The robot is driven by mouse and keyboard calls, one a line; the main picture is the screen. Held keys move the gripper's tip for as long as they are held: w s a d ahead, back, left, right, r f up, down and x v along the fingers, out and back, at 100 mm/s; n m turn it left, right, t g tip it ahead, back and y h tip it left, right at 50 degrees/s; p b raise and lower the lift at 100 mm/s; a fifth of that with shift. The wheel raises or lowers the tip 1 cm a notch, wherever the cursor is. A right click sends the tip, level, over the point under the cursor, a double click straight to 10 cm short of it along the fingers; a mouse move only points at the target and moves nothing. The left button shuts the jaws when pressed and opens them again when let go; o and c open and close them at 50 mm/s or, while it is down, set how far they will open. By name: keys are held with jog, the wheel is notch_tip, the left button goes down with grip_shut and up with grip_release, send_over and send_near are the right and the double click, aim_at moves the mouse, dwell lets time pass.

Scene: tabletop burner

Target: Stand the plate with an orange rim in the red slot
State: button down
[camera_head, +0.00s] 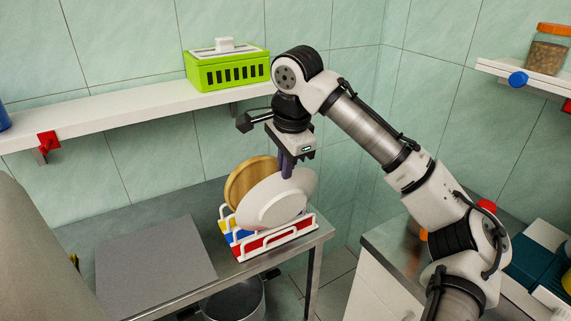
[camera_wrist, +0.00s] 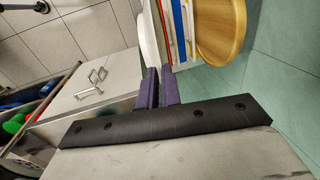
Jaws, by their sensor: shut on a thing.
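The plate (camera_head: 275,203) shows its pale underside in the head view, tilted; no orange rim shows. In the wrist view it is a thin white edge (camera_wrist: 148,40). My gripper (camera_head: 287,172) points down from above and is shut on the plate's upper edge; its purple fingers also show in the wrist view (camera_wrist: 159,88). The plate's lower edge is among the white wires of the rack (camera_head: 313,221), at the red slot (camera_head: 262,247), the nearest one. I cannot tell whether it touches the slot's floor.
A round wooden board (camera_head: 240,184) stands in the rack behind the plate. The blue slot (camera_head: 236,237) lies between. A grey mat (camera_head: 155,262) lies left of the rack on the metal table. A shelf above holds a green box (camera_head: 228,72).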

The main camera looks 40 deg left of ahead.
jog(key=shift+f, duration=0.2)
dwell(0.3)
jog(key=c, duration=1)
grip_release()
jog(key=shift+o, duration=0.2)
notch_tip(320, 180, up, 14)
jog(key=p, duration=1.1)
jog(key=s+d, duration=0.3)
jog(key=d, duration=0.4)
jog(key=s+d, duration=0.3)
jog(key=d, duration=0.5)
jog(key=shift+a, duration=0.1)
